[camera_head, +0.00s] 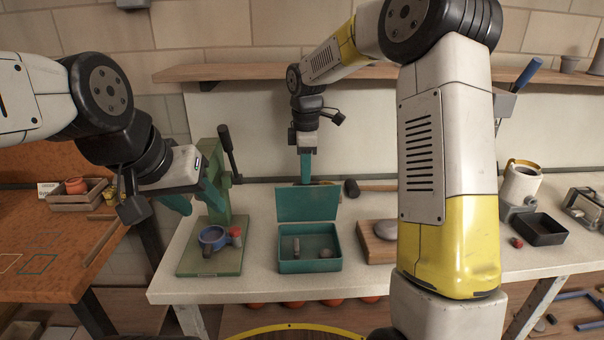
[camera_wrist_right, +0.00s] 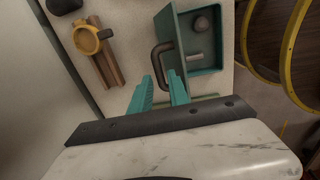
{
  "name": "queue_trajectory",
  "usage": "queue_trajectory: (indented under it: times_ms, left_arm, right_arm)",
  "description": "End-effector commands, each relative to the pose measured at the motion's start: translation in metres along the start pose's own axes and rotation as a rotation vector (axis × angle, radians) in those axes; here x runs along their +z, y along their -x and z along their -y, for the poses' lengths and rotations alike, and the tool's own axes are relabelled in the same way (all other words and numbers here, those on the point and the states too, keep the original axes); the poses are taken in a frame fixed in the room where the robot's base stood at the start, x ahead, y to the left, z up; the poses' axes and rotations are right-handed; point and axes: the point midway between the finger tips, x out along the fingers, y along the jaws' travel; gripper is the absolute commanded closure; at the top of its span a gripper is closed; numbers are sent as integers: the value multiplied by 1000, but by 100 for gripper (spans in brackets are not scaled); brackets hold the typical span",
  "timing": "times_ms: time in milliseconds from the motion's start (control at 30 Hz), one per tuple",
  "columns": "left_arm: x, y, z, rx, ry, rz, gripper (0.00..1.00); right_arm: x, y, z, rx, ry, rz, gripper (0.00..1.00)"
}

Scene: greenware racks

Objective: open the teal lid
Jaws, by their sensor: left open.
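The teal lid (camera_head: 306,204) stands roughly upright at the back of the teal box (camera_head: 310,267), so the box is open. In the right wrist view, the lid (camera_wrist_right: 170,28) is seen edge-on with a dark handle (camera_wrist_right: 162,62) on its outer face. My right gripper (camera_head: 306,180) is behind the lid, pointing down. In its wrist view, the fingers (camera_wrist_right: 161,80) are apart, with part of the handle between or just beyond their tips; contact is unclear. My left gripper (camera_head: 197,203) is open and empty, left of the box, near the green press.
The box holds a small cylinder (camera_head: 296,246) and a round grey piece (camera_head: 325,253). A green press (camera_head: 222,180) with a blue ring stands left. A wooden block (camera_head: 374,246) lies right, and a mallet (camera_head: 352,188) lies behind. The bench front is clear.

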Motion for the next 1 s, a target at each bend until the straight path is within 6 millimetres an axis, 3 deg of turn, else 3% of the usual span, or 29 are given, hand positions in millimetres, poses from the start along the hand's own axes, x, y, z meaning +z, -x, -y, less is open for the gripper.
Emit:
queue_trajectory:
  times_ms: [200, 467, 567, 600, 1000]
  left_arm:
    - [0, 0, 0, 0, 0, 0, 55]
    - [0, 0, 0, 0, 0, 0, 55]
    - [0, 0, 0, 0, 0, 0, 55]
    - [0, 0, 0, 0, 0, 0, 55]
    - [0, 0, 0, 0, 0, 0, 55]
  right_arm:
    - [0, -17, 0, -1, 0, 0, 78]
    - [0, -18, 0, 0, 0, 0, 78]
    - [0, -18, 0, 0, 0, 0, 98]
    - [0, -18, 0, 0, 0, 0, 100]
    - [0, -18, 0, 0, 0, 0, 100]
